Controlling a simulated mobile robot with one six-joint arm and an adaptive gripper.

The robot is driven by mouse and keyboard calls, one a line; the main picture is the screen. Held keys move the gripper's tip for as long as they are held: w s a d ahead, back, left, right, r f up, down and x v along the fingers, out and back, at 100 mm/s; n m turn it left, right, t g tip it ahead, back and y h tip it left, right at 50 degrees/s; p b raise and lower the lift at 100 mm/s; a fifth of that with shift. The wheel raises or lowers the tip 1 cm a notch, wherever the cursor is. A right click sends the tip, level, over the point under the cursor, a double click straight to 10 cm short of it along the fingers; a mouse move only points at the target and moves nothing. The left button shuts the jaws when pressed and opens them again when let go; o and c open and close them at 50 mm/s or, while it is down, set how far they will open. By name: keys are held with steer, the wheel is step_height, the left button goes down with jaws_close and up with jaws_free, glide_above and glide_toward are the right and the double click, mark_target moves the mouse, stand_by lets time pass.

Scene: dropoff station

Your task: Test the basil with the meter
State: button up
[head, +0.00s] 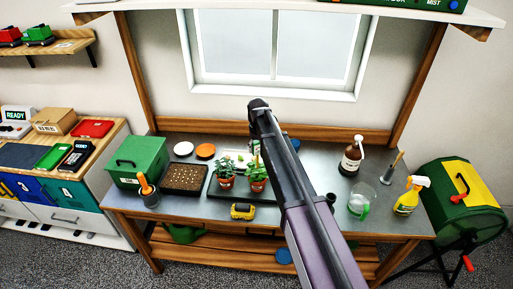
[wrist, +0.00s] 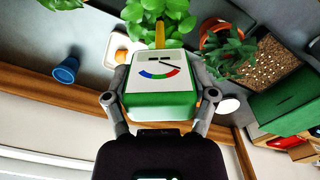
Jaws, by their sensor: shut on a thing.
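My gripper (wrist: 160,95) is shut on a meter (wrist: 158,62), a white-faced green box with a coloured dial and needle. A yellow probe (wrist: 159,36) sticks out from its far end toward a leafy green plant (wrist: 165,8). Whether the probe tip touches the leaves or soil I cannot tell. A second leafy plant (wrist: 230,45) in a red pot stands to the right. In the head view, two potted plants (head: 227,173) (head: 257,176) stand side by side on the bench, left of my arm. I cannot tell which is basil.
A brown pump bottle (head: 351,157), beaker (head: 361,200) and spray bottle (head: 408,198) stand at right. A blue cup (wrist: 66,70) is nearby.

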mark_target(258, 155)
steer(key=shift+f+b, duration=0.8)
steer(key=shift+f, duration=0.3)
steer(key=shift+f+b, duration=1.2)
stand_by(2.0)
steer(key=shift+f+b, duration=1.85)
steer(key=shift+f, duration=0.05)
stand_by(1.8)
